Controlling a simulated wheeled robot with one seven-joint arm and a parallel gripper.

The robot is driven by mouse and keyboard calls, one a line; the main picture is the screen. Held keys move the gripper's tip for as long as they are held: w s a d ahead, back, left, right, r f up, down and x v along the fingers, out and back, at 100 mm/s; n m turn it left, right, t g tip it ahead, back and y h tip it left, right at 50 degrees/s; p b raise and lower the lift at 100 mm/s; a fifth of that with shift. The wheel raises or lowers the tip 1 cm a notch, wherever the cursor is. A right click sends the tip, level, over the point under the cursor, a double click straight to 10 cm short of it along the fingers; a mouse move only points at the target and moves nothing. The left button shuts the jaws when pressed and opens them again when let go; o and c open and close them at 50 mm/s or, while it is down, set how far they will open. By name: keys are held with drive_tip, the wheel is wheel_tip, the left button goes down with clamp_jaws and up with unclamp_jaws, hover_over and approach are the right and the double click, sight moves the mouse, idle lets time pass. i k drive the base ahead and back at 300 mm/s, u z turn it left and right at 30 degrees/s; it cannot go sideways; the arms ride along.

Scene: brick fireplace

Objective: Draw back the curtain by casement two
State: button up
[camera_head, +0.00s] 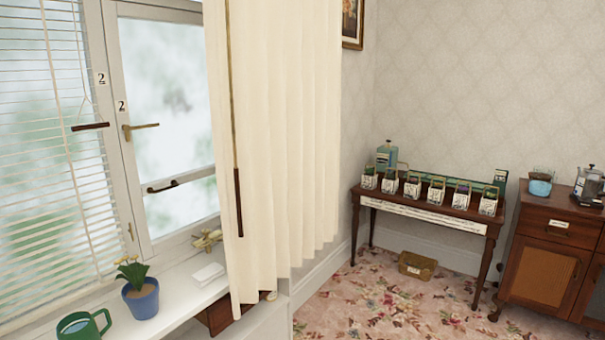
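In the head view a cream pleated curtain (290,130) hangs at the right of the window and covers its right part. A thin draw rod with a dark red wooden handle (239,202) hangs down along the curtain's left edge. Left of it is a casement (165,100) with frosted-looking glass, a brass lever handle (140,127) and a lower bar (163,187). Labels reading "2" are on the frame beside it. What lies behind the curtain is hidden. My gripper is not in view.
The sill (165,295) holds a green mug (85,327), a blue flowerpot (141,299) and a brass object (207,240). A narrow table (425,214) and cabinet (548,262) stand right; the flowered carpet is partly clear.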

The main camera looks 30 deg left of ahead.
sight(274, 67)
drive_tip(key=u, duration=0.4)
drive_tip(key=i, duration=0.9)
drive_tip(key=u, duration=1.4)
drive_tip(key=i, duration=0.45)
drive_tip(key=u, duration=0.45)
